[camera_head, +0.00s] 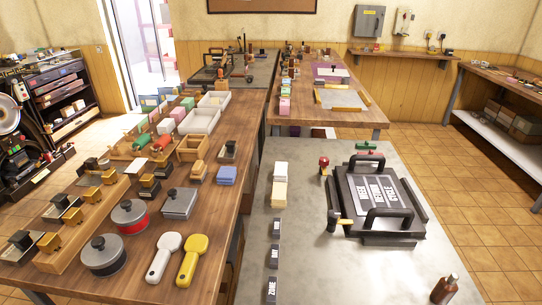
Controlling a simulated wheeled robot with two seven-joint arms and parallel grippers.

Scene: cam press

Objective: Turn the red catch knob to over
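The red catch knob (323,160) is a small red ball on a short stem. It stands at the far left corner of the black cam press (388,233), on the grey metal table (300,175). The exact turn of the knob is too small to tell. Neither of my grippers is in view, and nothing touches the knob.
Pale blocks (280,180) and small dark lettered blocks (274,255) line the table's left side. A brown bottle (445,289) stands near the front right. A wooden bench (215,240) at left is crowded with pots, trays and stamps. Bare table lies between the blocks and the press.

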